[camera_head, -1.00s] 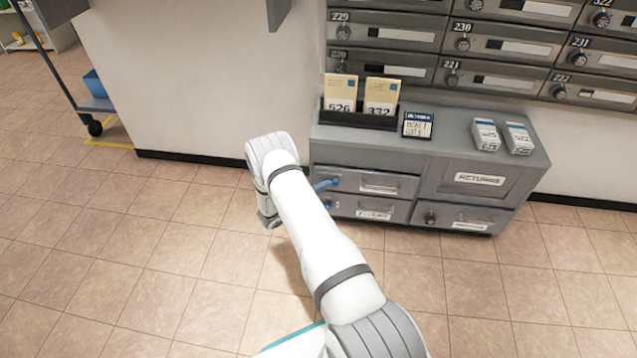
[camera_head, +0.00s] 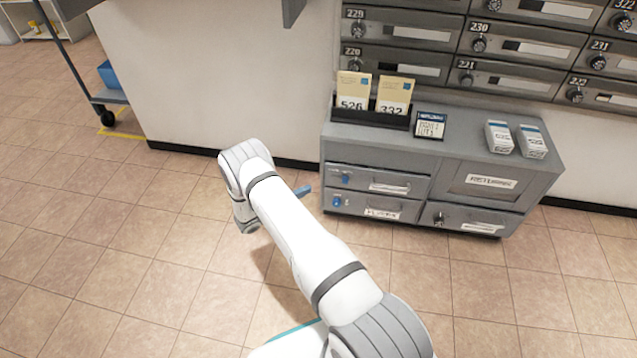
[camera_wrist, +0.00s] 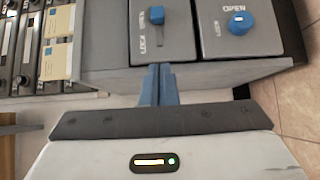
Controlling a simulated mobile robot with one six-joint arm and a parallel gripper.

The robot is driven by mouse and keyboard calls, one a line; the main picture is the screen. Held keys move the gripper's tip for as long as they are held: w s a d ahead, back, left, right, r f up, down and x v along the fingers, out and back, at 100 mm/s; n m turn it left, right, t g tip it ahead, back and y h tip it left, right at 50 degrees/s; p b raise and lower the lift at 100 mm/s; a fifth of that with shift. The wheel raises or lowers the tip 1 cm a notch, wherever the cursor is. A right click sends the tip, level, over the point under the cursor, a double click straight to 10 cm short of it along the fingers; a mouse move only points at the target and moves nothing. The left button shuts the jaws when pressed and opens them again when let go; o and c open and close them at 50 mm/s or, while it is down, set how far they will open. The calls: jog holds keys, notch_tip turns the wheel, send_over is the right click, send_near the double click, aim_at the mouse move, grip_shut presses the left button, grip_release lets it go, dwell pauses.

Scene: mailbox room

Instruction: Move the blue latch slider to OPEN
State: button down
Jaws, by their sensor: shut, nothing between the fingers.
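The blue latch slider (camera_wrist: 156,15) is on a grey drawer front at the top middle of the wrist view. It sits beside the word OPEN, with the bare slot running toward LOCK. In the head view the slider (camera_head: 345,177) shows small on the upper left drawer. My gripper (camera_wrist: 160,68) has its blue fingers together and empty, pointing at the drawer front below the LOCK end, apart from the slider. In the head view the gripper (camera_head: 304,190) is left of the cabinet, with a gap to it, partly hidden by my arm.
A blue round knob (camera_wrist: 238,22) marked OPEN is on the neighbouring drawer. The tiled floor (camera_head: 130,250) to the left is clear.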

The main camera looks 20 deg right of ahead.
jog(key=shift+s+a, duration=0.15)
jog(key=shift+a, duration=0.55)
jog(key=shift+s+a, duration=0.1)
jog(key=shift+a, duration=0.55)
